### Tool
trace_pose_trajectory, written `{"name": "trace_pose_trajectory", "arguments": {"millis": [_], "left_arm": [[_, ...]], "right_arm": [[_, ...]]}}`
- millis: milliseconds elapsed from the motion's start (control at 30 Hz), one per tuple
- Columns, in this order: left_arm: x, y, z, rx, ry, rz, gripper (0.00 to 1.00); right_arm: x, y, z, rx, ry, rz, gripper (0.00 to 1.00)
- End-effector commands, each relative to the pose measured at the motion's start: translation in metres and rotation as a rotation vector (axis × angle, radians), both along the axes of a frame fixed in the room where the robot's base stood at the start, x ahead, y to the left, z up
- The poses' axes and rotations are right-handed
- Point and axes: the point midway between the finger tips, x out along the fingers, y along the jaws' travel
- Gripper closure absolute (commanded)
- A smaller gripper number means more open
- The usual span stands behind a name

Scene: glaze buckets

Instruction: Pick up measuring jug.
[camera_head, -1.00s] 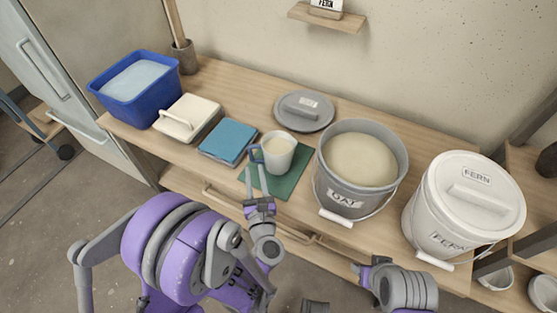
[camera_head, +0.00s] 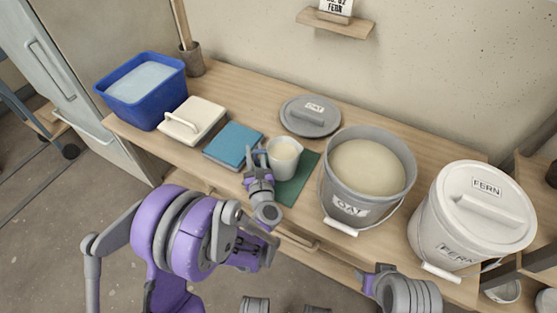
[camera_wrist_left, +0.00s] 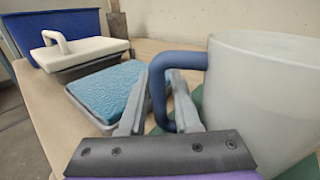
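The measuring jug (camera_head: 283,160) is pale and translucent, with a blue handle and cream-coloured contents. It stands upright on the green mat (camera_head: 297,184), and fills the right side of the left wrist view (camera_wrist_left: 262,95). My left gripper (camera_head: 257,158) is at the handle, on the jug's left side. In the left wrist view, the open fingers (camera_wrist_left: 162,100) stand on either side of the handle (camera_wrist_left: 158,95), with a gap visible. My right gripper (camera_head: 366,276) is low in the head view, below the bench edge; its fingers are too small to read.
The lidded FERN bucket (camera_head: 440,232), a white handled box (camera_head: 193,120) and a blue tub (camera_head: 145,108) stand further out.

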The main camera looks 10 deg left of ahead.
Motion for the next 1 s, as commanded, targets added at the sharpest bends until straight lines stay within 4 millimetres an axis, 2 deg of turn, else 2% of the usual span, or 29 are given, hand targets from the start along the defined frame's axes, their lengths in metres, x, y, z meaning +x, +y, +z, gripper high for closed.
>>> {"name": "trace_pose_trajectory", "arguments": {"millis": [200,367,1000], "left_arm": [[0.0005,0.0001,0.0001,0.001,0.000,0.000,0.71],[0.0003,-0.0001,0.0001,0.001,0.000,0.000,0.99],[0.0001,-0.0002,0.0001,0.001,0.000,-0.001,1.00]], "right_arm": [[0.0000,0.0000,0.0001,0.000,0.000,0.000,0.50],[0.0000,0.0000,0.0000,0.000,0.000,0.000,0.50],[0.0000,0.0000,0.0000,0.000,0.000,0.000,0.50]]}}
